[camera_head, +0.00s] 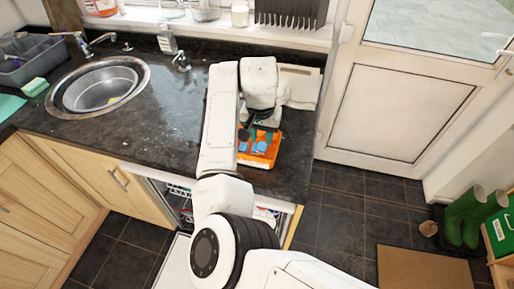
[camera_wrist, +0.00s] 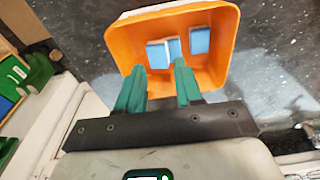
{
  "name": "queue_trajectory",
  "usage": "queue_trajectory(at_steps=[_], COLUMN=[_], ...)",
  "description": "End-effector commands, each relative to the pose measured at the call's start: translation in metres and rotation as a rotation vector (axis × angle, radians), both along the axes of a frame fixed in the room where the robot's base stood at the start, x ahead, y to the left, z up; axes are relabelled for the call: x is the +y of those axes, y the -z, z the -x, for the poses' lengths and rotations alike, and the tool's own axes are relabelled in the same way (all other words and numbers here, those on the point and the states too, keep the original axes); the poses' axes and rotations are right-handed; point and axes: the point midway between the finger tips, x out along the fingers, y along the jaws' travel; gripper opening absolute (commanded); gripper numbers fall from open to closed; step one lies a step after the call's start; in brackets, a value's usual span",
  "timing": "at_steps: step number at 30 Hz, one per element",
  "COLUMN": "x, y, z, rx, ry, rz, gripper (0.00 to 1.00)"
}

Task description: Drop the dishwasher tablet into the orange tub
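The orange tub (camera_head: 262,160) stands on the dark counter below my gripper, and it fills the upper middle of the wrist view (camera_wrist: 124,42). Several blue dishwasher tablets lie inside it: one at the left (camera_wrist: 157,56), a paler piece beside it (camera_wrist: 174,47) and one at the right (camera_wrist: 200,41). Blue tablets also show in the head view (camera_head: 259,147). My gripper (camera_wrist: 159,66) points into the tub at its near side. Its green fingers are apart, with a visible gap and no tablet clamped between them. The exact fingertip height above the tablets is unclear.
A steel sink (camera_head: 98,90) is at the left, with a grey dish rack (camera_head: 30,58) beyond it. A windowsill with bottles runs behind the counter. The open dishwasher (camera_head: 181,205) is below the front edge. Green boots (camera_head: 463,215) stand right.

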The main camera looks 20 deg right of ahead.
Motion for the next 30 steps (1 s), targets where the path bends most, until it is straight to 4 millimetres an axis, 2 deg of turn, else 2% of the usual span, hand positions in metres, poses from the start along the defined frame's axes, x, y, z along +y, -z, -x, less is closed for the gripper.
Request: queue_trajectory(at_steps=[1,6,13,17,30], x=[0.000,0.000,0.000,0.000,0.006], y=[0.000,0.000,0.000,-0.008,-0.084], z=[0.000,0.000,0.000,0.000,0.008], rx=[0.000,0.000,0.000,-0.002,-0.003], ry=[0.000,0.000,0.000,0.001,0.002], rz=[0.000,0.000,0.000,0.000,-0.001], gripper=[0.41,0.56,0.56,0.56,0.56])
